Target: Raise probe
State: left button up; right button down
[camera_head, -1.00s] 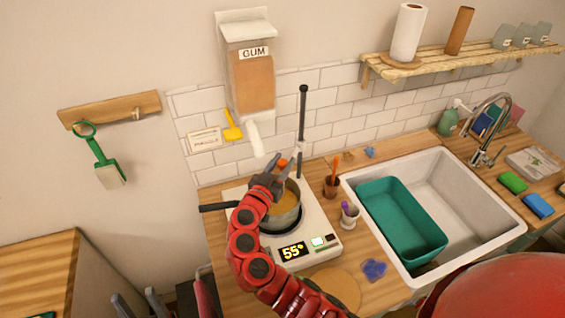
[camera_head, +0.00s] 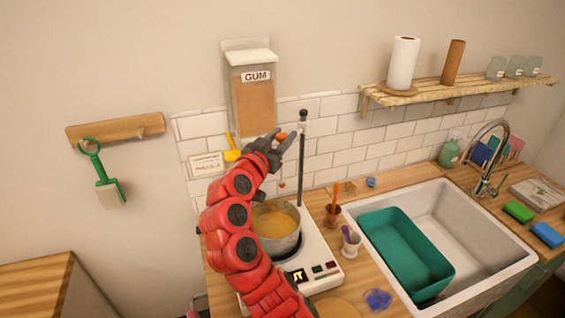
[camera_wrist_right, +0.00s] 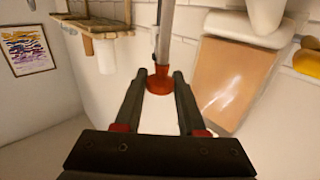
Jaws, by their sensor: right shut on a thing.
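My right gripper (camera_head: 285,138) is raised in front of the tiled wall, shut on the probe, whose orange-red knob (camera_head: 282,135) shows between its fingers. The knob also shows at the fingertips in the right wrist view (camera_wrist_right: 160,79). The probe's thin lower end (camera_head: 282,184) hangs above the pot (camera_head: 275,226), clear of the yellow-orange liquid. A dark upright pole (camera_head: 301,170) stands just right of the gripper. The pot sits on the white hot plate (camera_head: 322,252); its lit display is partly hidden by my right arm. My left gripper is not in view.
The gum dispenser (camera_head: 252,95) hangs on the wall behind the gripper. Right of the hot plate stand a brown cup (camera_head: 332,217) and a white cup (camera_head: 351,244). The sink (camera_head: 455,220) holds a teal tub (camera_head: 400,255).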

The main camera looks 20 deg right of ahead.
jog(key=shift+r, duration=1.05)
jog(key=c, duration=0.5)
grip_release()
jog(key=shift+f, duration=0.1)
jog(key=shift+s+a, duration=0.1)
jog(key=b+v, duration=0.6)
jog(key=v, duration=1.1)
jog(key=shift+a, duration=0.1)
